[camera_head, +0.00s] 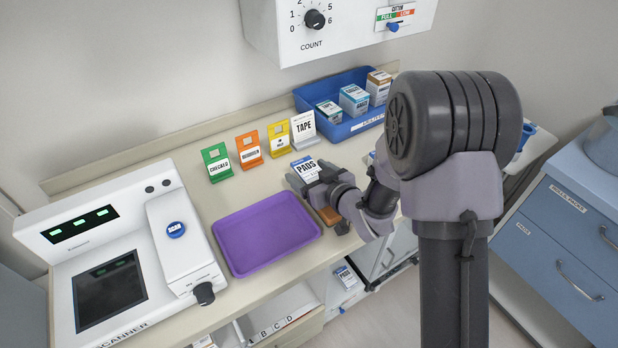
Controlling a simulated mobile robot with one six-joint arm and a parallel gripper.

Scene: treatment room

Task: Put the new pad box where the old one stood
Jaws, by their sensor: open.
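A white and blue box labelled PADS (304,167) is on the counter, right of the purple tray and in front of the TAPE card. My gripper (310,186) is open, right at this box's near side. The gripper hides the box's lower part, and I cannot tell whether the fingers touch it. Another white and blue box with a PADS-like label (345,277) is on a shelf below the counter's front edge. I cannot tell which box is new or old.
The empty purple tray (266,234) lies beside the scanner (112,262). Coloured cards (249,150) stand along the back. A blue bin (343,128) holds several boxes. A brown-orange piece (328,215) shows below my gripper. Blue drawers (560,250) stand at right.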

